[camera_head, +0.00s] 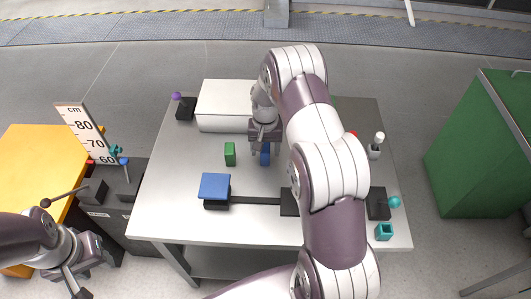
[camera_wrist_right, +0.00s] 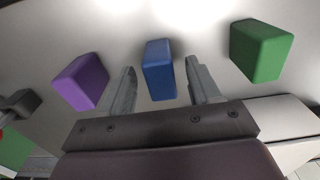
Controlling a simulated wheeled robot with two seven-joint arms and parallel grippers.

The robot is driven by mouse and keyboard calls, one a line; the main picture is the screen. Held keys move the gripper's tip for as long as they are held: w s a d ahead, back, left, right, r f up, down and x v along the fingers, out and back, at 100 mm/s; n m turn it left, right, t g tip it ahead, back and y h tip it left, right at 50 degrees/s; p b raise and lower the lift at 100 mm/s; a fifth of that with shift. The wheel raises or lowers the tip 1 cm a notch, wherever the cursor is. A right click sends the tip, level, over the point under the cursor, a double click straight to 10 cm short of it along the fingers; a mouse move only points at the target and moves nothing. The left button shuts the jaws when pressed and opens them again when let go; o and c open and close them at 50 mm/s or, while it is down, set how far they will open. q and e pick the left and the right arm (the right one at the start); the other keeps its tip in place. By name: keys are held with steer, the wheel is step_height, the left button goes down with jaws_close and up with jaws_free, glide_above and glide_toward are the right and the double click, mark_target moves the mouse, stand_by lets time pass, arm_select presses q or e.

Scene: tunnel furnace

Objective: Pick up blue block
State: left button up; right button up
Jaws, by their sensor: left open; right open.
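The blue block (camera_wrist_right: 158,72) stands on the table between the spread fingers of my right gripper (camera_wrist_right: 160,84), with a gap on each side. In the head view the blue block (camera_head: 265,159) is partly hidden under my right gripper (camera_head: 265,148), which points down over it. My right gripper is open and holds nothing. My left gripper (camera_head: 77,280) is at the lower left, away from the table, open and empty.
A green block (camera_head: 230,153) stands left of the blue one; it also shows in the wrist view (camera_wrist_right: 261,50). A purple block (camera_wrist_right: 82,81) is on the other side. A white box (camera_head: 225,122) lies behind, and a blue-topped fixture (camera_head: 214,186) in front. My right arm hides the table's right part.

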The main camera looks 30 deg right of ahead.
mark_target(265, 148)
step_height(265, 148, down, 2)
steer(key=shift+s+a+f, duration=0.15)
steer(key=shift+f, duration=0.35)
steer(key=shift+r, duration=0.1)
steer(key=c, duration=1.1)
